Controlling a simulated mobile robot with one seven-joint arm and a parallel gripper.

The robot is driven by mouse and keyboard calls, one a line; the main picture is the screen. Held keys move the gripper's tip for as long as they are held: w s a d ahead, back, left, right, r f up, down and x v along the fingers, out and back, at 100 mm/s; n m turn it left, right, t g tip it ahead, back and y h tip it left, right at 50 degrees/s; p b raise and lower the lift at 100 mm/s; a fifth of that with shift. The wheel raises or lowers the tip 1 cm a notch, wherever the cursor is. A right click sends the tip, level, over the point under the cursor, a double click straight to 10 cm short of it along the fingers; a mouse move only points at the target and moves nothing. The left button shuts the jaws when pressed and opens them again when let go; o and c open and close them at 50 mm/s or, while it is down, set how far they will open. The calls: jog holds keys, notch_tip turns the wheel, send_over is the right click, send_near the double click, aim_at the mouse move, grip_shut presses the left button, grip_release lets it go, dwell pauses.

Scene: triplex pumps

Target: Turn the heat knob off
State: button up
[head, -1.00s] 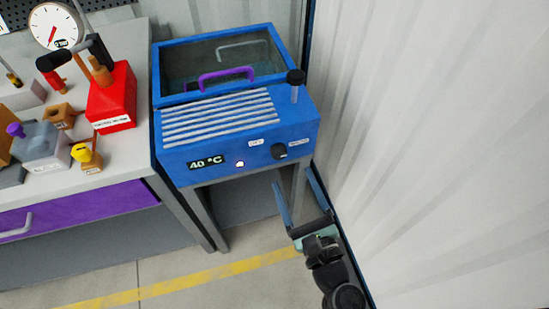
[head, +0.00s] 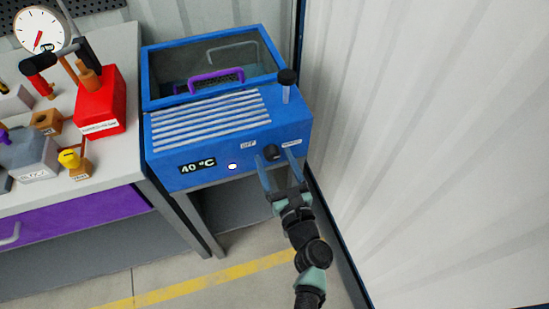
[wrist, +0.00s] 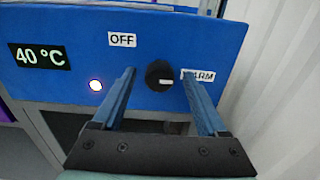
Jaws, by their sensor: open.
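The black heat knob (head: 271,152) is on the front panel of the blue heater box (head: 165,150). In the wrist view the knob (wrist: 159,76) has a white mark pointing right, toward the WARM label (wrist: 198,76). The OFF label (wrist: 122,39) is up and left of the knob. The display (wrist: 39,56) reads 40 °C and a round light (wrist: 95,85) glows beside it. My gripper (head: 276,157) is open, with one blue finger on each side of the knob in the picture. I cannot tell whether the fingers touch it.
A white corrugated wall (head: 400,120) stands close on the right. A black-topped post (head: 286,82) rises from the box above the knob. A purple handle (head: 216,77) is on the glass lid. A workbench (head: 110,170) with a red block (head: 98,100) stands left.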

jog(key=shift+w+a, duration=0.15)
jog(key=shift+w, duration=0.2)
grip_shut()
